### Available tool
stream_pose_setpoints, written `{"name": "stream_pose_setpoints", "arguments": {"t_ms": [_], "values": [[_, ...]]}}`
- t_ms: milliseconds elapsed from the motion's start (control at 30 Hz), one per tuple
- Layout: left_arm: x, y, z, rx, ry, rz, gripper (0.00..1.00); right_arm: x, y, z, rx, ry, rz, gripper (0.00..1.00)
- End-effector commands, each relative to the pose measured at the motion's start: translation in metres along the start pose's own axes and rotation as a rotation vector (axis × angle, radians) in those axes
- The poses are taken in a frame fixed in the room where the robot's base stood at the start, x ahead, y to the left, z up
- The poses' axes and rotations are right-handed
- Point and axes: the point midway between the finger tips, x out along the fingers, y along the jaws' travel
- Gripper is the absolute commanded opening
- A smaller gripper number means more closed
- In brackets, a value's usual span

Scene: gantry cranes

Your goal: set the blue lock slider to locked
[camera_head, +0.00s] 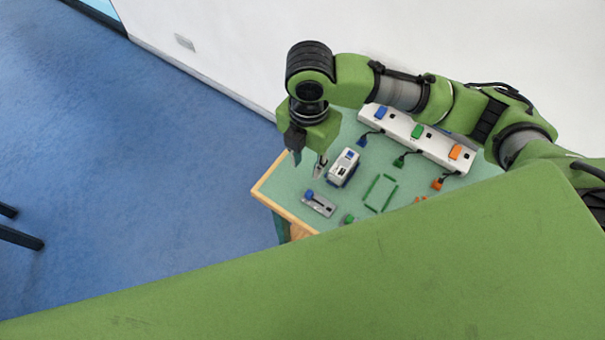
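The blue lock slider (309,194) is a small blue knob on a grey plate (322,207) near the table's left front edge. The knob sits at the plate's upper left end. Any marking for locked is too small to read. My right gripper (308,167) hangs above the left part of the table, its fingers pointing down. The two fingers are apart with nothing between them. In the picture they are just above the knob and do not visibly touch it. My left gripper is not in view.
A white strip (430,145) with blue, green and orange parts and hanging plugs is at the back. A green outline (380,193) lies mid-table. My green body hides the table's front.

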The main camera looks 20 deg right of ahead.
Motion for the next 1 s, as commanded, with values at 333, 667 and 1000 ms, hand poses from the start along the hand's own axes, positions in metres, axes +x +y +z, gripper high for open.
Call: {"name": "stream_pose_setpoints", "arguments": {"t_ms": [333,667,1000], "values": [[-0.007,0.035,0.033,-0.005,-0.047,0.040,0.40,0.053,-0.002,-0.001,0.001,0.002,-0.006,0.29],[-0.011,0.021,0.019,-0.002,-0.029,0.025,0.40,0.116,-0.002,-0.001,0.000,0.000,-0.003,0.29],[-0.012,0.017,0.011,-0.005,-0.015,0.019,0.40,0.138,-0.001,0.000,-0.002,-0.001,0.000,0.29]]}}
